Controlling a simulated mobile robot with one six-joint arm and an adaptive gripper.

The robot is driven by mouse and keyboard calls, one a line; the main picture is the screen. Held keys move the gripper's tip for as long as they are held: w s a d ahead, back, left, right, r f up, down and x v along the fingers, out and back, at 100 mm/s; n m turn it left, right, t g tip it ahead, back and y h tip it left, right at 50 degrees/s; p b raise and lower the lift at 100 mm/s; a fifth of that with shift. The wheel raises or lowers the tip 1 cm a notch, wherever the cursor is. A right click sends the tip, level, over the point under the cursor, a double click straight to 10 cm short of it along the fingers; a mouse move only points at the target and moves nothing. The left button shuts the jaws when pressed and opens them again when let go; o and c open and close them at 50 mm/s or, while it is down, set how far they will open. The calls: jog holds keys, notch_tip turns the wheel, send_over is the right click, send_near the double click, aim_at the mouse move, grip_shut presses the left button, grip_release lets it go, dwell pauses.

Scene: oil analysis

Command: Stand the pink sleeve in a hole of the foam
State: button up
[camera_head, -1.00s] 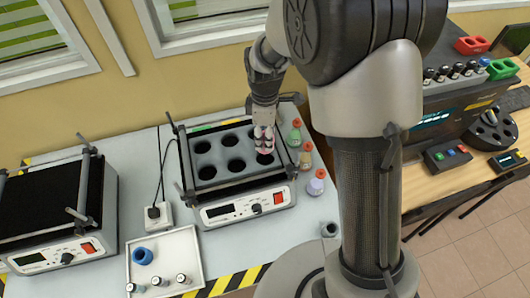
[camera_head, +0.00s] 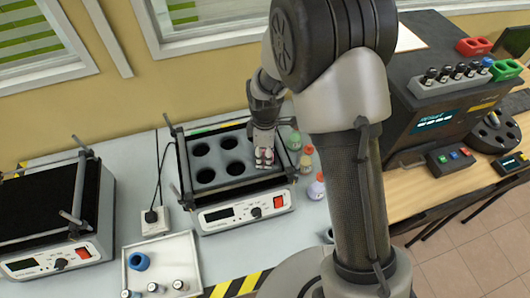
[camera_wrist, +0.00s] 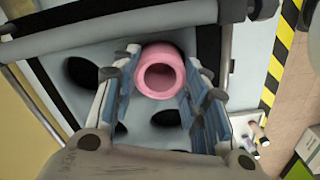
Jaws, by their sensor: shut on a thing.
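The pink sleeve (camera_wrist: 158,53) is held between the fingers of my gripper (camera_wrist: 162,82), its open round end facing the wrist camera. In the head view my gripper (camera_head: 264,160) is over the front right part of the grey foam (camera_head: 217,159), and only a little of the sleeve shows between the fingers. The foam has several dark round holes and sits in the middle shaker. In the wrist view, foam holes show beside and below the sleeve. The sleeve's lower end is hidden, so I cannot tell whether it is above a hole or in one.
Small capped bottles (camera_head: 305,160) stand close to the right of the shaker (camera_head: 243,213). A white tray (camera_head: 190,247) with a blue ring (camera_head: 139,261) and small vials lies in front. A second shaker (camera_head: 45,230) stands at left. Thin posts rise at the shaker's corners.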

jog(key=o, duration=0.7)
jog(key=shift+f, duration=0.1)
jog(key=s+d+r+m+t+p, duration=0.1)
jog(key=s+d+r+m+p, duration=0.1)
jog(key=r, duration=0.9)
jog(key=s+d+r+m+p, duration=0.1)
jog(key=s+r+m, duration=0.1)
jog(key=r, duration=0.8)
jog(key=s+d+r+m+t, duration=0.1)
jog(key=s+d+r+m, duration=0.1)
jog(key=s, duration=0.4)
jog(key=s+d+r+m+t, duration=0.1)
jog(key=s+d+r+m, duration=0.1)
jog(key=s+r+m, duration=0.2)
jog(key=s+d+r+m+t, duration=0.1)
jog(key=s+d+r+m, duration=0.1)
jog(key=s+m, duration=0.3)
jog(key=shift+s+d+r+m+t, duration=0.35)
jog(key=shift+s+r+m, duration=0.1)
jog(key=shift+s, duration=1.65)
